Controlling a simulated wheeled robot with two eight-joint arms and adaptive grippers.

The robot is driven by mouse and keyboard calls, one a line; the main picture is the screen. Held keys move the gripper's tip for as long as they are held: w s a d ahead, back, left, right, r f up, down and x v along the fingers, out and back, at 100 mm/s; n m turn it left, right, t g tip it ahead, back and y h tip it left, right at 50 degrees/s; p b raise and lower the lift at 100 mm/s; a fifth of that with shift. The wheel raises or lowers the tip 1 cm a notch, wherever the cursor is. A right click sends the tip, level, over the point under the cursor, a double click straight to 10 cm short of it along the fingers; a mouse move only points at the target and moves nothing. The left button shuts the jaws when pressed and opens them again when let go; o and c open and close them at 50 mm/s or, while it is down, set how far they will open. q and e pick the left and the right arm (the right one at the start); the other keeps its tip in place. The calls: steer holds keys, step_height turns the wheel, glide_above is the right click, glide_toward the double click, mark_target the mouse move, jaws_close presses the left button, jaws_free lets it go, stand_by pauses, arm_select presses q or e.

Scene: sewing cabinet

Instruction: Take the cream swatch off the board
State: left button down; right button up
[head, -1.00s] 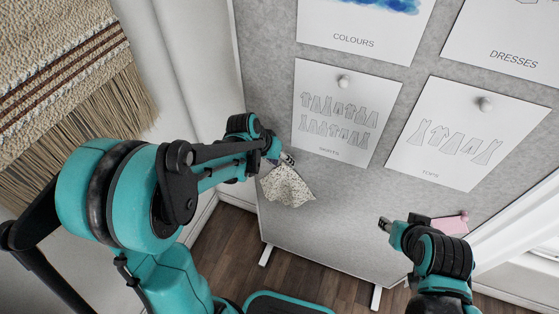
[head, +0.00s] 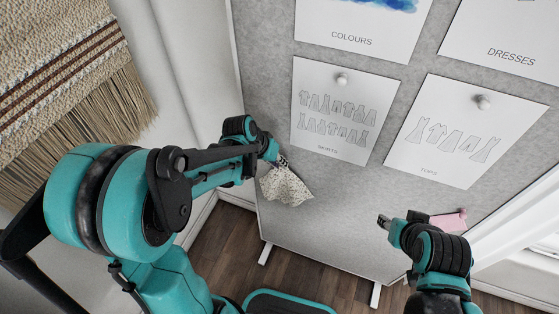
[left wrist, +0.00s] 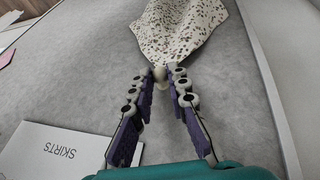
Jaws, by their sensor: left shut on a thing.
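The cream swatch (head: 285,186) has dark speckles and hangs at the lower left of the grey board (head: 330,228). In the left wrist view the swatch (left wrist: 180,30) narrows to a gathered end at the fingertips. My left gripper (head: 281,160) is shut on that end; in the left wrist view (left wrist: 160,75) a pale round knob shows between its fingertips. Whether the swatch still touches the board cannot be told. My right gripper (head: 384,222) is in front of the board's lower right; its opening is too small to judge.
A skirts sheet (head: 330,108) and a tops sheet (head: 465,130) are pinned above, each with a round knob. A pink swatch (head: 449,222) is partly behind my right arm. A fringed woven hanging (head: 60,85) is at the left. The board's lower middle is bare.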

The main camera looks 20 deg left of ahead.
arm_select(q)
steer(key=shift+s+a, duration=0.1)
steer(key=shift+s, duration=0.7)
steer(key=s+a+p, duration=0.1)
steer(key=s, duration=0.9)
steer(key=shift+p, duration=0.3)
